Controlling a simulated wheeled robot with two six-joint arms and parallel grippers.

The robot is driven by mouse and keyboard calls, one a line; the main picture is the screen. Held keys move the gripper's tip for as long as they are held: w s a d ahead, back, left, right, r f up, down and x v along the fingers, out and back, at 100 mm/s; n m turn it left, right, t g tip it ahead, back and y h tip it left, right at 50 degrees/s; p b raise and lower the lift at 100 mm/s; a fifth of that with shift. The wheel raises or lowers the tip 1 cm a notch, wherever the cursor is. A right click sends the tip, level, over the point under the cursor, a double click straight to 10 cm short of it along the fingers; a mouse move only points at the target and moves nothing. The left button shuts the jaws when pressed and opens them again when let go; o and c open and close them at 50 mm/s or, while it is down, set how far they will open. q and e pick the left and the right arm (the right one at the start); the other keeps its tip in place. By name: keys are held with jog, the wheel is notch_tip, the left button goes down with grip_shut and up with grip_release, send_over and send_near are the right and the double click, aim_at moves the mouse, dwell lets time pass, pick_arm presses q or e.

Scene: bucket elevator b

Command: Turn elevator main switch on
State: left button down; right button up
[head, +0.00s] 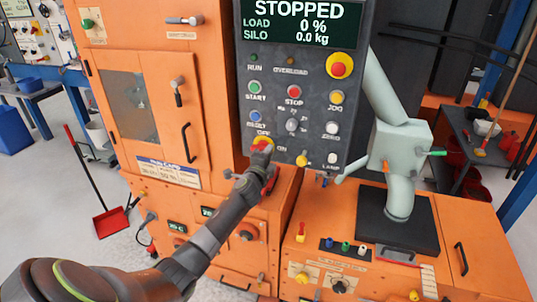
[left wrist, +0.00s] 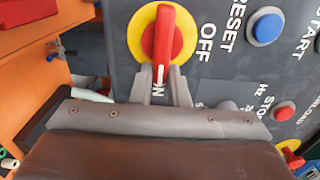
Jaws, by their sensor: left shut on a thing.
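The main switch is a red rotary handle on a yellow disc (head: 262,143), low on the dark control panel (head: 322,110), with OFF above it and ON to its right. In the left wrist view the red handle (left wrist: 161,42) points down the picture, its tip toward the partly hidden ON lettering. My left gripper (head: 265,152) reaches the switch from below. Its fingers (left wrist: 165,85) are shut on the lower end of the handle and cover part of it. The display (head: 299,24) reads STOPPED, LOAD 0 % and SILO 0.0 kg. My right gripper is not in view.
Around the switch sit a blue reset button (head: 255,117), a grey selector knob (head: 292,125) and a red stop button (head: 294,92). A yellow-and-red emergency button (head: 341,65) is higher up. Orange cabinets stand behind and below. A pale green pipe unit (head: 400,147) is at right.

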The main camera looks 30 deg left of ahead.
pick_arm(q)
jog(key=shift+f, duration=0.2)
jog(key=c, duration=1.4)
grip_release()
jog(key=shift+a+r, duration=0.1)
jog(key=shift+a, duration=0.05)
jog(key=shift+s, duration=0.1)
jog(key=v, duration=1.7)
jog(key=shift+d, duration=0.2)
jog(key=shift+s, duration=0.1)
